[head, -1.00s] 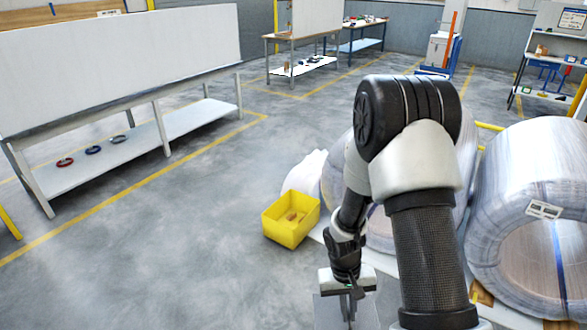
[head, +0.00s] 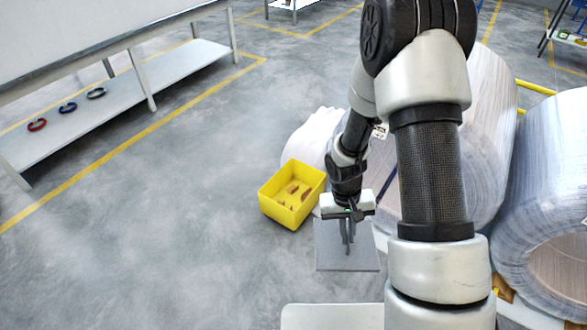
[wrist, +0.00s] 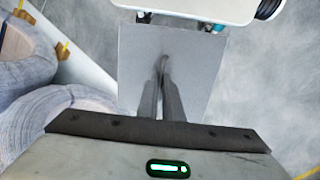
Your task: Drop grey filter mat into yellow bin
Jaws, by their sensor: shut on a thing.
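The grey filter mat (head: 331,254) is a flat square sheet. My gripper (head: 347,246) is shut on it and holds it, and its fingers lie over the middle of the mat. In the wrist view the mat (wrist: 200,62) spreads out beyond the closed fingertips (wrist: 164,66). The yellow bin (head: 284,213) stands up and to the left of the mat in the head view, with a few small brownish pieces inside it. The bin cannot be made out in the wrist view.
Large wrapped coils (head: 545,190) stand to the right behind my arm. A white wrapped bundle (head: 312,133) lies behind the bin. A long bench (head: 120,100) with several small rings on its lower shelf is at the left. The floor (head: 150,250) left of the bin is clear.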

